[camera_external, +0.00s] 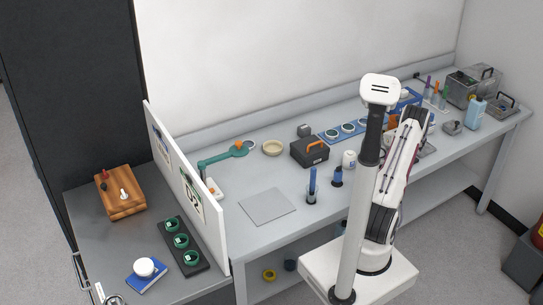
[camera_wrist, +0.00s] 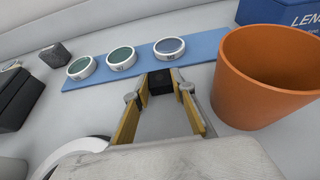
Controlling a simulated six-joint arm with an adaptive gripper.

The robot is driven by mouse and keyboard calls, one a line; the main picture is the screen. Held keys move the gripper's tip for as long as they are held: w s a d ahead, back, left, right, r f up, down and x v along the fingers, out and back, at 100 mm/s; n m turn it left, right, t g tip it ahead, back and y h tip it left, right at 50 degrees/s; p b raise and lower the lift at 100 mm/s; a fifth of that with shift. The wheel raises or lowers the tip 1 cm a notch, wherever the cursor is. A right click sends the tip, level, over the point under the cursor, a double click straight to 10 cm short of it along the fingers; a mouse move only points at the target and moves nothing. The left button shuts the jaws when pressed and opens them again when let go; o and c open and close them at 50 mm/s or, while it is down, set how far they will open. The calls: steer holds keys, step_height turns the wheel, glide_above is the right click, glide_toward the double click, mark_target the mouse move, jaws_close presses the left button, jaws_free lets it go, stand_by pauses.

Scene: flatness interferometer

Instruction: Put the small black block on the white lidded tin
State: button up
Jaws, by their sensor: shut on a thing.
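In the wrist view the small black block (camera_wrist: 160,81) sits between the fingertips of my gripper (camera_wrist: 159,84), which is shut on it. The yellow-padded fingers flank the block, close to the near edge of the blue lens strip. In the external view my arm hides the gripper and block. A small white cylinder (camera_external: 348,159), which looks like the white lidded tin, stands on the bench left of my arm. In the wrist view a white round rim (camera_wrist: 84,147) shows at lower left, partly hidden by my gripper body; I cannot tell if it is the tin.
An orange cup (camera_wrist: 264,75) stands close right of my gripper. The blue strip (camera_wrist: 142,64) holds several round lenses. A black case with an orange handle (camera_external: 310,152) and a grey block (camera_external: 304,130) stand left. Blue-topped upright items (camera_external: 312,187) stand near the front edge.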

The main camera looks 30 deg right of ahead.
steer(key=shift+f, duration=0.1)
steer(key=o, duration=1.1)
steer(key=shift+s+r, duration=0.35)
steer(key=shift+s, duration=0.1)
steer(key=v, duration=1.1)
